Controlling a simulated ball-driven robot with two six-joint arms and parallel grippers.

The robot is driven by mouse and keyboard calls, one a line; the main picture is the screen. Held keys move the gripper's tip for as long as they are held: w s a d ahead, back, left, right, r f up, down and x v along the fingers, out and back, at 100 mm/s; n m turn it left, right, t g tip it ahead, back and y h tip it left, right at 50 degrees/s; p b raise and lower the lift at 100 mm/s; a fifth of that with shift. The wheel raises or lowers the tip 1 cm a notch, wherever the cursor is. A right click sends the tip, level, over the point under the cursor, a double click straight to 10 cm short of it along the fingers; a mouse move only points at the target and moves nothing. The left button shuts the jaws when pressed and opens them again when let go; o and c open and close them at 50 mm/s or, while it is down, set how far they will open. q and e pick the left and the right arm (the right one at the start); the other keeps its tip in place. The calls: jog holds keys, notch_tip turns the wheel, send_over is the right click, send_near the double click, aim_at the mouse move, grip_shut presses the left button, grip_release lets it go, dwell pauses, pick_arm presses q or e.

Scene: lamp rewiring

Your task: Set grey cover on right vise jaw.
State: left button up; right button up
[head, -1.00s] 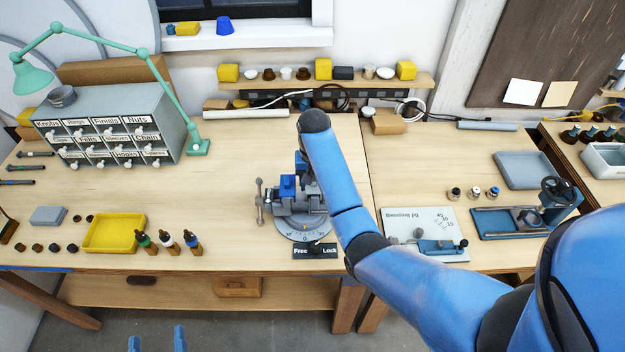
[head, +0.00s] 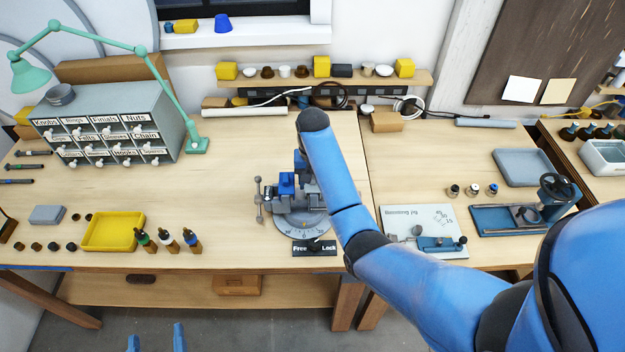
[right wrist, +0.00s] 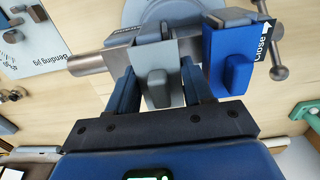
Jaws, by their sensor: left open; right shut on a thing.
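The vise (head: 300,222) stands near the front middle of the bench. Its right side is partly hidden behind my right arm in the head view. A blue cover (head: 287,184) is on its left jaw and also shows in the right wrist view (right wrist: 229,66). In the right wrist view my right gripper (right wrist: 160,88) is shut on the light grey cover (right wrist: 165,62), one finger on each side. The cover is at the steel right jaw (right wrist: 115,57); I cannot tell whether it is fully seated. My left gripper (head: 157,341) is open and empty at the bottom edge, below the bench front.
A Free/Lock plate (head: 314,248) lies in front of the vise. The bending jig (head: 408,216) is to its right. Several small bottles (head: 167,240) and a yellow tray (head: 112,232) stand to the left. The bench between drawers and vise is clear.

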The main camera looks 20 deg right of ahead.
jog(key=shift+f, duration=0.25)
jog(key=o, duration=1.2)
jog(key=shift+c, duration=0.2)
